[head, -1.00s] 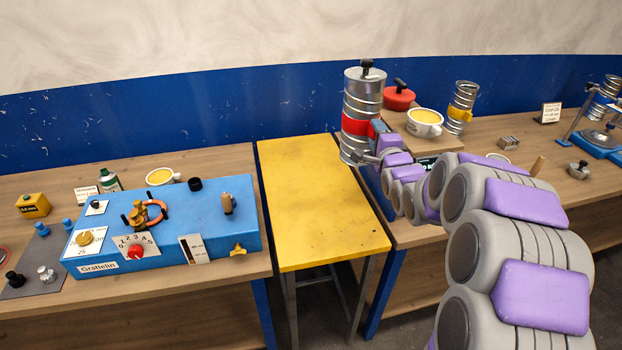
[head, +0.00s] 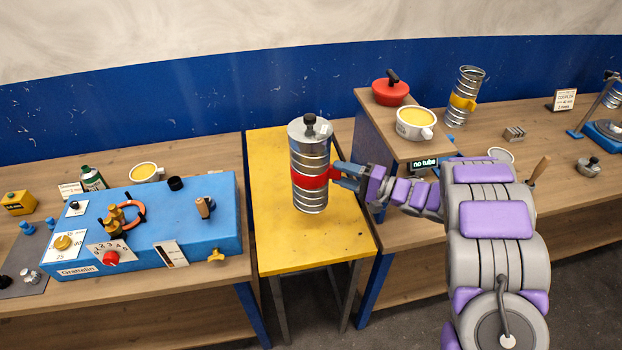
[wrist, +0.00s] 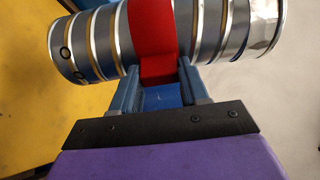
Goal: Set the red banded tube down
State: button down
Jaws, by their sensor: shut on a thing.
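The red banded tube (head: 311,190) is a ribbed silver cylinder with a red band around its middle and a black knob on its grey lid. It is upright in the head view, over the yellow table (head: 280,255). I cannot tell for sure whether its bottom touches the table. My gripper (head: 342,176) comes from the right and is shut on the red tab of the band. In the wrist view the blue fingers (wrist: 160,82) clasp the red tab, and the tube (wrist: 203,30) lies across the top of the picture.
The blue Grattelin box (head: 150,235) stands on the left bench. On the right are a raised wooden block (head: 385,135) with a red pot (head: 390,92) and a cup (head: 415,123), and a yellow-banded tube (head: 465,98). The yellow table around the tube is clear.

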notch_tip(320, 180, down, 10)
jog(key=b, duration=0.2)
dwell(0.3)
jog(key=shift+a, duration=0.1)
jog(key=c, duration=0.6)
grip_release()
jog(key=shift+a, duration=0.1)
jog(key=shift+o, duration=0.2)
jog(key=p+v, duration=0.1)
jog(key=v, duration=1.1)
